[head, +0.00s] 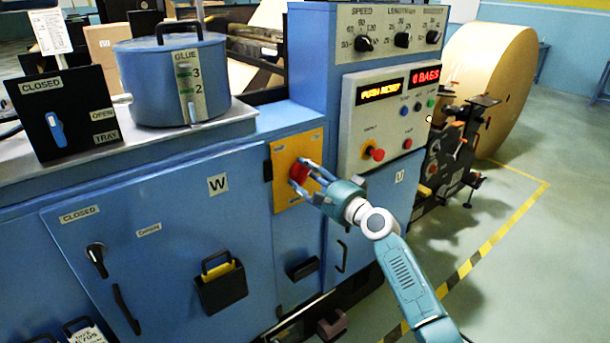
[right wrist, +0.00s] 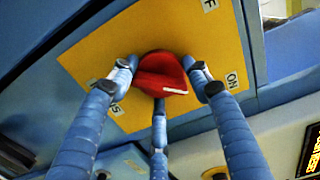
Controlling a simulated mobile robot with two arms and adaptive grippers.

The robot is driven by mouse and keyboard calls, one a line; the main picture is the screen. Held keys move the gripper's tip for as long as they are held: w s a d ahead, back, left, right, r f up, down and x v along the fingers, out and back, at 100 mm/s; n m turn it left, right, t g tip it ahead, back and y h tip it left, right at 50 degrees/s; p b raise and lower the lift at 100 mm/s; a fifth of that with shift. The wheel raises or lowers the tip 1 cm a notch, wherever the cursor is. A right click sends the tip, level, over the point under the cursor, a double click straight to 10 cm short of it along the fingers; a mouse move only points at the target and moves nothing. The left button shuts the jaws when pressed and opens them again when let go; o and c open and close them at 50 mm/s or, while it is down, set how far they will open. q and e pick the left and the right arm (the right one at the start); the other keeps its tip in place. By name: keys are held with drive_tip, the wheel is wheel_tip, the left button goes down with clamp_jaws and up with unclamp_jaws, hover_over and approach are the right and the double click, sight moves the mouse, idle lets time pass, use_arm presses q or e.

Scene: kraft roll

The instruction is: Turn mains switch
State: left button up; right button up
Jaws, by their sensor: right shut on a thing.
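The mains switch is a red knob (head: 298,172) on a yellow plate (head: 283,200) at the upper right of the blue cabinet front. It also shows in the right wrist view (right wrist: 160,70), with a white mark along its lower right edge. There the yellow plate (right wrist: 130,45) has an ON label at right, a partly cut label ending in F at top, and a partly hidden label at lower left. My right gripper (head: 305,174) has its fingers closed around the knob; they also show in the right wrist view (right wrist: 160,88). My left gripper is in no view.
A glue pot (head: 173,80) stands on the counter. A large kraft roll (head: 490,75) is at the right, beside clear floor.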

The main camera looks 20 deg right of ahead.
drive_tip(key=shift+w+d+r, duration=0.1)
drive_tip(key=shift+d+r, duration=0.2)
drive_tip(key=shift+d, duration=0.2)
idle(0.4)
drive_tip(key=o, duration=1.1)
drive_tip(key=shift+o, duration=0.3)
drive_tip(key=shift+d+f, duration=0.1)
drive_tip(key=shift+f, duration=0.15)
drive_tip(key=v, duration=1.2)
